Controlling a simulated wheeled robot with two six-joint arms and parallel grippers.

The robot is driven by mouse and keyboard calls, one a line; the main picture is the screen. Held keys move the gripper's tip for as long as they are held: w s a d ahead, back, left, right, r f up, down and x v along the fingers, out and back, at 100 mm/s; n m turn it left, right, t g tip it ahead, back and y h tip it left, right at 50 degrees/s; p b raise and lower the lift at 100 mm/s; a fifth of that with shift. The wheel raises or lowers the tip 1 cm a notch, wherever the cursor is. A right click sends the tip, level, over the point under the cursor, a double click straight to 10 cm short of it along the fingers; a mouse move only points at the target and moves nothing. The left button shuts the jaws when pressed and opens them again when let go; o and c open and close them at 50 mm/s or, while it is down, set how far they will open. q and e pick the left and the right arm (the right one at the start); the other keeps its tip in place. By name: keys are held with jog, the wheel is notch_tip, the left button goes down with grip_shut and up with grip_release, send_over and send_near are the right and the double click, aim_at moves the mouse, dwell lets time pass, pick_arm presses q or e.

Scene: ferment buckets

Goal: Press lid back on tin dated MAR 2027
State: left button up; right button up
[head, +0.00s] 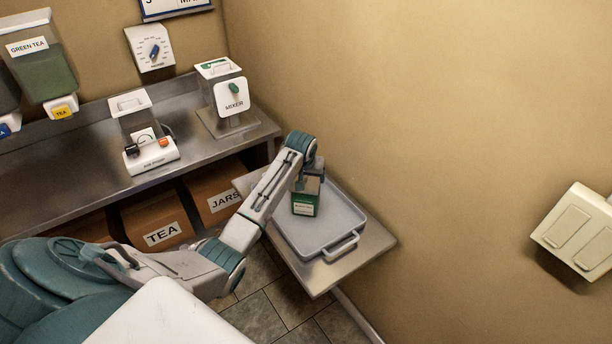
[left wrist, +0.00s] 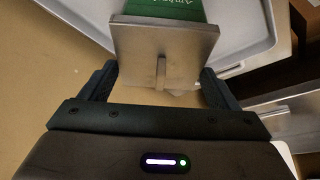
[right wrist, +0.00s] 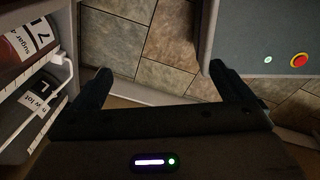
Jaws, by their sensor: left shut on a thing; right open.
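A green tin (head: 305,204) with a pale label stands in the grey tray; the label is too small to read. The left wrist view shows its green side (left wrist: 188,10) with white lettering, partly cut off. A square metal lid (left wrist: 165,42) with a small upright tab covers the tin's top from that angle. I cannot tell whether it is seated or just above. My left gripper (head: 309,178) is at the tin's top, its fingers (left wrist: 158,76) shut on the lid at its sides. My right gripper (right wrist: 160,80) is open and empty, away from the tin, above the floor.
The tray (head: 336,246) lies on a low metal shelf (head: 373,257) beside the wall. Labelled jars (right wrist: 27,45) on a rack are left of my right gripper.

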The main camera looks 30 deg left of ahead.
pick_arm(q)
jog(key=shift+r+p, duration=0.1)
jog(key=shift+p, duration=0.3)
jog(key=shift+f, duration=0.6)
dwell(2.4)
jog(key=o, duration=0.9)
jog(key=shift+c, duration=0.2)
jog(key=shift+r, duration=0.1)
jog(key=shift+r, duration=3.4)
